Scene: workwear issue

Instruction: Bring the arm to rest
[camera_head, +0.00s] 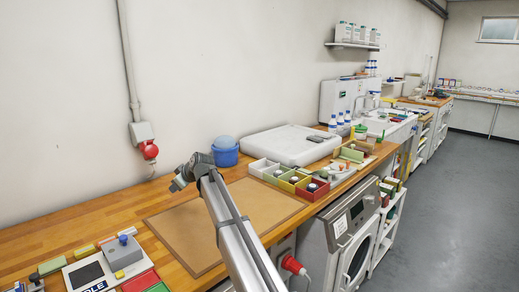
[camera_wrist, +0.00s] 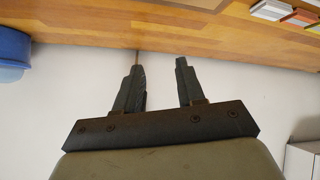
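My arm reaches out over the wooden bench, and my gripper (camera_head: 178,183) is at its far end, above the bench near the wall. In the wrist view my gripper (camera_wrist: 160,62) shows two dark fingers standing apart with a clear gap. Nothing is between them; the white wall and the bench edge show behind. The fingertips look clear of any object. In the head view the fingers are small and partly merged with the wrist.
A brown mat (camera_head: 265,203) lies under the arm. A blue tub (camera_head: 224,152) stands close to the right of the gripper. Small coloured bins (camera_head: 262,167) and a white lidded case (camera_head: 285,144) are farther right. A grey device (camera_head: 121,252) sits at front left.

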